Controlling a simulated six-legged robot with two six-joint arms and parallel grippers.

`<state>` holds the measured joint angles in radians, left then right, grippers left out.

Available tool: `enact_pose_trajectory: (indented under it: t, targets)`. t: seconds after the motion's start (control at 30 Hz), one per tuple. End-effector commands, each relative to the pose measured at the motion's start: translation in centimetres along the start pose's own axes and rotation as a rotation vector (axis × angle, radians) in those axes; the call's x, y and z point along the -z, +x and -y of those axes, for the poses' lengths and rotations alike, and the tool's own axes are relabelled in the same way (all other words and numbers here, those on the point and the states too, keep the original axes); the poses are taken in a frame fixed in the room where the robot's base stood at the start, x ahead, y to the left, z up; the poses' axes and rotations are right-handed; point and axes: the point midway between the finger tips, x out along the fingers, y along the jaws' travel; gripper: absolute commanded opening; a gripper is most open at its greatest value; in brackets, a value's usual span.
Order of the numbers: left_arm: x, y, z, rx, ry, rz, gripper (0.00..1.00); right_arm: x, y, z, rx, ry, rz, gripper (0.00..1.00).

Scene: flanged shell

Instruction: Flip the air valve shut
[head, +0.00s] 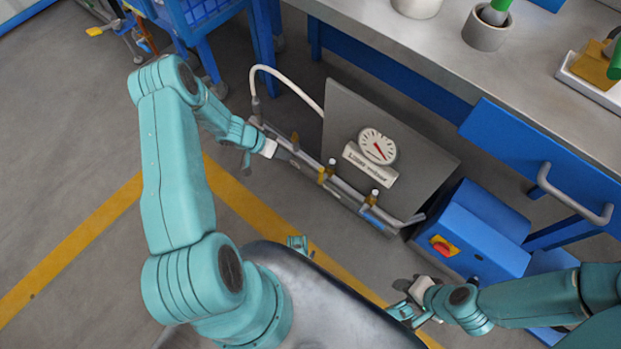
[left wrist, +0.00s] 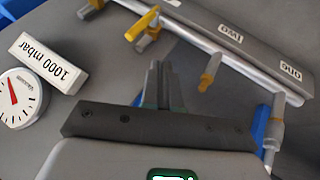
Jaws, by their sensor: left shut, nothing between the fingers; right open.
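A grey pipe manifold (head: 345,190) runs along the front of a grey panel. It carries a yellow-handled valve (head: 326,172) and a blue-handled valve (head: 371,198). In the left wrist view the yellow handle (left wrist: 141,25) sticks out across the pipe, an amber fitting (left wrist: 209,73) stands further along, and the blue handle (left wrist: 261,124) is at right, partly hidden. I cannot tell which is the air valve. My left gripper (head: 283,154) is shut and empty by the manifold's left part; its fingers (left wrist: 158,85) touch no handle visibly. My right gripper (head: 403,306) is open, low and away from it.
A dial gauge (head: 377,147) and a "1000 mbar" plate (head: 369,164) sit on the panel. A white hose (head: 290,83) curves at its left. A blue box with a red knob (head: 445,246) stands right.

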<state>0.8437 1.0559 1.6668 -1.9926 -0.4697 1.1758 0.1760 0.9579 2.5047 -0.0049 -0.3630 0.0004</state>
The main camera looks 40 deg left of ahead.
Motion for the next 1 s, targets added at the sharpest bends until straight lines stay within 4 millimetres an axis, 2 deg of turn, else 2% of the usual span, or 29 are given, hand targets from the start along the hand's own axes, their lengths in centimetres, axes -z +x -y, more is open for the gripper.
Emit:
enact_pose_trajectory:
  t: [0.03, 0.1, 0.47, 0.63, 1.0]
  targets:
    - [-0.5, 0.3, 0.9, 0.005, 0.006, 0.004, 0.00, 0.0, 0.6, -0.2, 0.000, 0.000, -0.001, 0.43]
    - [-0.6, 0.1, 1.2, 0.008, 0.009, 0.008, 0.00, 0.0, 0.6, -0.2, 0.000, 0.000, -0.001, 0.43]
    - [-0.6, 0.4, 1.1, 0.007, 0.011, 0.011, 0.00, 0.1, 0.6, -0.2, 0.000, 0.000, -0.001, 0.43]
    - [-0.8, 3.0, 1.1, 0.005, 0.012, 0.012, 0.00, 0.2, 1.6, -0.7, 0.000, 0.005, -0.005, 0.43]
    - [-0.8, 10.8, 1.1, 0.005, 0.013, 0.012, 0.00, 1.0, 4.1, -2.1, -0.003, 0.024, -0.025, 0.43]
